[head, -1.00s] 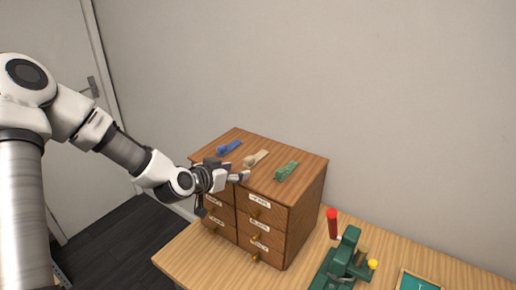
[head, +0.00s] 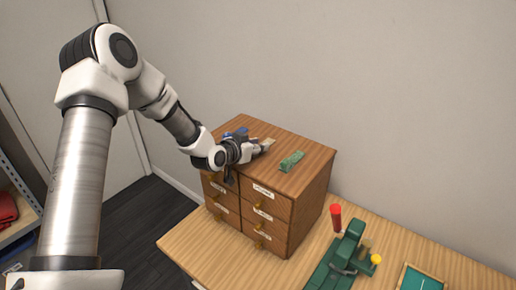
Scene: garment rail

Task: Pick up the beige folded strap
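The beige folded strap (head: 268,142) lies on top of the wooden drawer cabinet (head: 305,152), between a blue folded strap (head: 238,132) and a green one (head: 291,161). My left gripper (head: 259,149) is at the near end of the beige strap, low over the cabinet top. It covers part of the strap. The fingers are too small to tell whether they are open or shut, or whether they touch the strap. My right gripper is not in view.
The cabinet has several labelled drawers with knobs and stands on a wooden table (head: 400,250). A green framed board (head: 421,281) lies farther right. A shelf (head: 22,215) is at the left.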

